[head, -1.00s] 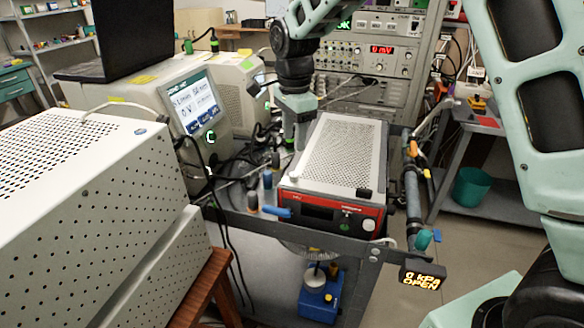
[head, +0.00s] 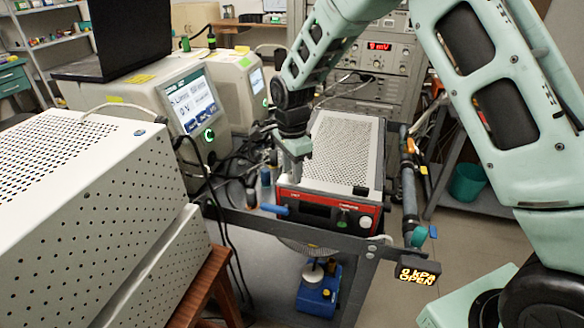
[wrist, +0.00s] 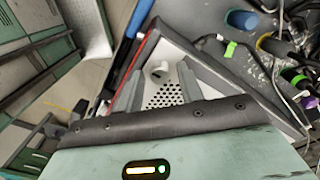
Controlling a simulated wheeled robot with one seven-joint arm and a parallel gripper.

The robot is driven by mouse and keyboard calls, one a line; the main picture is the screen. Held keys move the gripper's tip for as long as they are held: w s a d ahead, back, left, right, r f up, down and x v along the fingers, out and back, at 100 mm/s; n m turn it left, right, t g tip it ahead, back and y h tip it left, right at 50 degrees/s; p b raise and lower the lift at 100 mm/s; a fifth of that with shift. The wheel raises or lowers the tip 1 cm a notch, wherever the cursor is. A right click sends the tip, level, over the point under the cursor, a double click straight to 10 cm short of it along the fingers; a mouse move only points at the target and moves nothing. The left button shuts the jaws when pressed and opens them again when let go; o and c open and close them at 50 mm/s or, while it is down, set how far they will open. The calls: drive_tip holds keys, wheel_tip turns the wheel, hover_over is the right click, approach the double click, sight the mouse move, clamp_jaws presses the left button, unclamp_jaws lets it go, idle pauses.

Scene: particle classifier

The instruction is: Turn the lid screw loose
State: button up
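The red-fronted device (head: 325,212) lies on the cart with a perforated pale lid (head: 345,145) on top. In the wrist view, a small whitish round part that looks like the lid screw (wrist: 158,70) stands on the lid near a corner, beside the holes. My gripper (wrist: 161,72) is over that corner with its two grey fingers apart. The screw shows between the fingertips, with visible gaps; I cannot tell how far below them it is. In the head view my gripper (head: 296,172) is at the lid's front left corner and hides the screw.
A blue handle (head: 275,209) sticks out at the device's front left. Cables and tools (wrist: 290,70) crowd its left side. A perforated pale case (head: 75,185) stands at the left. A pipe with a teal knob (head: 418,237) runs along the right.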

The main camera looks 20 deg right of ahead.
clamp_jaws()
